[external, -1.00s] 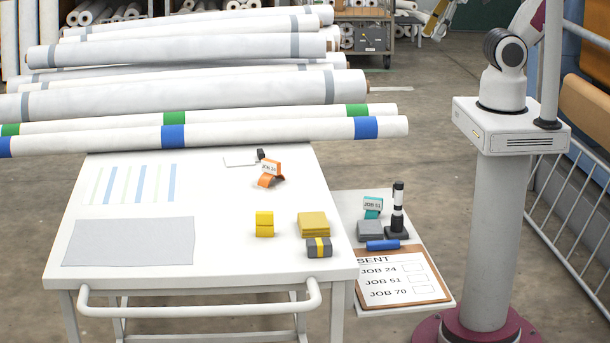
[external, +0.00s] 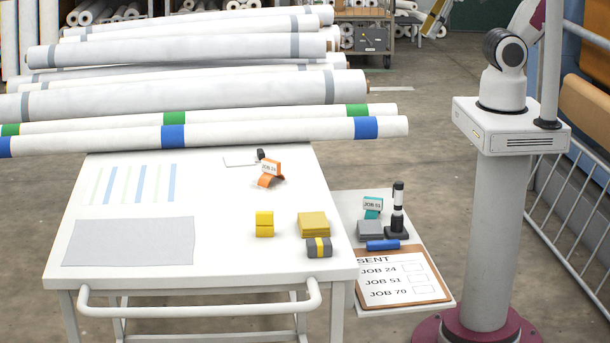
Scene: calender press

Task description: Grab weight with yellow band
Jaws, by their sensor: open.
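The weight with the yellow band (external: 319,248) is a small dark grey block with a yellow strip around its middle. It lies near the front right corner of the white table (external: 230,262), just in front of a stack of mustard-yellow pads (external: 313,224). Nothing touches it from above. My arm's base and lower links stand at the right, and the arm rises out of the top of the picture.
A yellow block (external: 264,224) stands left of the pads. A lower side shelf holds a clipboard (external: 398,278), a blue cylinder (external: 383,245), a grey block (external: 370,230) and a dark upright holder (external: 397,222). Long rolls (external: 270,133) lie behind.

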